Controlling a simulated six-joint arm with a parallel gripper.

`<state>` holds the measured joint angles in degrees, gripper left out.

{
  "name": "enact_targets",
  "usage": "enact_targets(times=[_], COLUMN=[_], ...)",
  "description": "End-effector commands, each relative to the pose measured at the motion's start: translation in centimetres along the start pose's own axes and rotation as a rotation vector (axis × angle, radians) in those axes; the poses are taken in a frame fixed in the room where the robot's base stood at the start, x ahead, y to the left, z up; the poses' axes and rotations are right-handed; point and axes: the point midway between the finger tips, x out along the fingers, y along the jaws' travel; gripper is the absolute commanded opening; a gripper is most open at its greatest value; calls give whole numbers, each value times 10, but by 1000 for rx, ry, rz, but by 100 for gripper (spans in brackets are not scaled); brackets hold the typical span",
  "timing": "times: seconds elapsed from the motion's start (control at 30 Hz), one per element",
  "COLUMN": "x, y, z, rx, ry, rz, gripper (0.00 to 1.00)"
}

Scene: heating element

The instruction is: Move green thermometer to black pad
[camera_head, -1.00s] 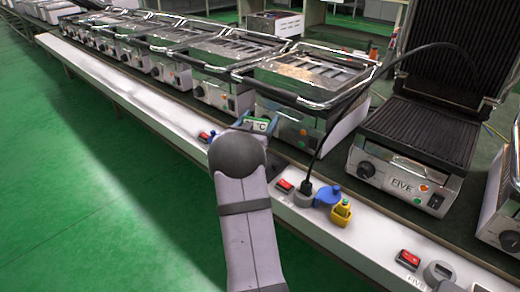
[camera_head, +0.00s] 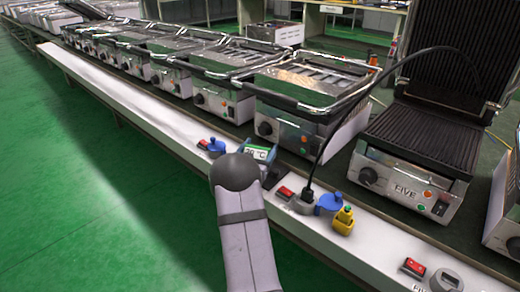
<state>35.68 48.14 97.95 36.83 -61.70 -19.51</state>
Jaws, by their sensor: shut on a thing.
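The thermometer (camera_head: 257,153), with a green band on its display and a "°C" mark, shows just beyond the dark round joint of my arm. My gripper (camera_head: 259,151) is shut on it, though my arm hides much of the grip. The thermometer appears by the white ledge, in front of a closed grill; I cannot tell whether it touches anything.
On the white ledge (camera_head: 150,112) are red switches (camera_head: 285,192), a blue plug (camera_head: 217,147), another blue piece (camera_head: 329,204) and a yellow piece (camera_head: 343,220). A black cable (camera_head: 320,150) rises from the ledge. A row of closed grills (camera_head: 221,75) runs behind.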

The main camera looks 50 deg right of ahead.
Motion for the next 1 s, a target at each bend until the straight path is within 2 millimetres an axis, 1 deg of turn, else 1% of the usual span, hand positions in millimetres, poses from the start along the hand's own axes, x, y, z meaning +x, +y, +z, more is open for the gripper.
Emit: enact_targets(times=[0.17,0.37,0.4,0.43,0.47,0.73,0.87,1.0], x=[0,0,0,0,0,0,0,-11], y=[0,0,0,0,0,0,0,-1], z=[-2,4,3,3,3,2,-3,-2], rx=[1,0,0,0,0,0,0,-1], ry=[3,2,1,0,0,0,1,-1], rz=[0,0,0,0,0,0,0,-2], gripper=[42,42,81,88,90,90,90,90])
